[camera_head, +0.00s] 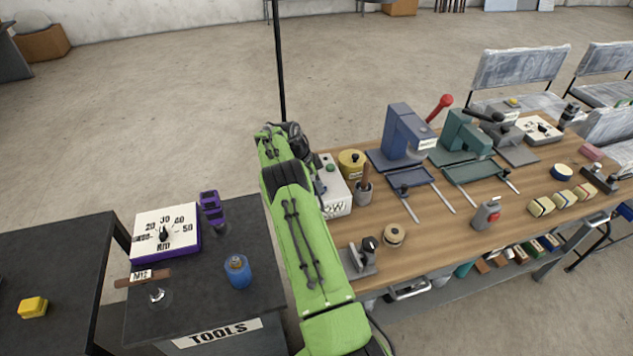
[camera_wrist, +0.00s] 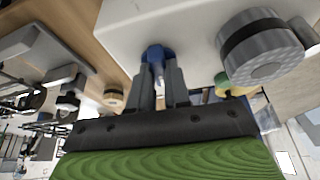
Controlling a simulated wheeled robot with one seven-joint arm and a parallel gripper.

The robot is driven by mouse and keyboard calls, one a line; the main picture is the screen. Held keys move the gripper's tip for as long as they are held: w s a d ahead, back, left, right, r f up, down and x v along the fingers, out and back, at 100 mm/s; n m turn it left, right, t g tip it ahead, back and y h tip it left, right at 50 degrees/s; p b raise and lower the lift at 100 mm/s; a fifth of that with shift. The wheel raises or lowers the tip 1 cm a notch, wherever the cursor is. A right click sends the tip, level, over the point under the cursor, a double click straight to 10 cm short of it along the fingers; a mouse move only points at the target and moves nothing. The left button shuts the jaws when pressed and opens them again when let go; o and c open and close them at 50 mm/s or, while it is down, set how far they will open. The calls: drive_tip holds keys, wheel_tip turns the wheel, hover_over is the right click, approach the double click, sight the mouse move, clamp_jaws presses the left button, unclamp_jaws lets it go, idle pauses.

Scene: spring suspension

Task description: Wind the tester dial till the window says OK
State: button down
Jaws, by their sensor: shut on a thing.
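The tester is a white box (camera_head: 337,190) on the wooden workbench, partly behind my arm. The visible part of its window lettering (camera_head: 333,207) reads "OW", the first part hidden. In the wrist view, the white box (camera_wrist: 180,25) fills the top. My gripper (camera_wrist: 160,72) is shut on a small blue knob-like part (camera_wrist: 157,52) against the box; its fingers stand on either side of it. I cannot tell whether this part is the tester's dial. A large ribbed grey knob (camera_wrist: 262,45) with a dark band sits beside it, apart from the fingers.
A yellow tin (camera_head: 351,162) and a grey cup with a brown handle (camera_head: 364,192) stand close right of the tester. Blue (camera_head: 405,137) and green (camera_head: 463,139) presses stand farther right. A dark tool stand (camera_head: 255,300) with a purple-edged Nm gauge (camera_head: 166,230) is left of my arm.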

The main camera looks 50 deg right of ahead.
idle(0.3)
drive_tip(key=c, duration=1.1)
unclamp_jaws()
drive_tip(key=shift+r, duration=0.1)
drive_tip(key=p+v, duration=0.3)
drive_tip(key=v, duration=1.2)
drive_tip(key=shift+w+a+r+p, duration=0.15)
drive_tip(key=shift+a+r+p, duration=0.1)
drive_tip(key=shift+p, duration=0.05)
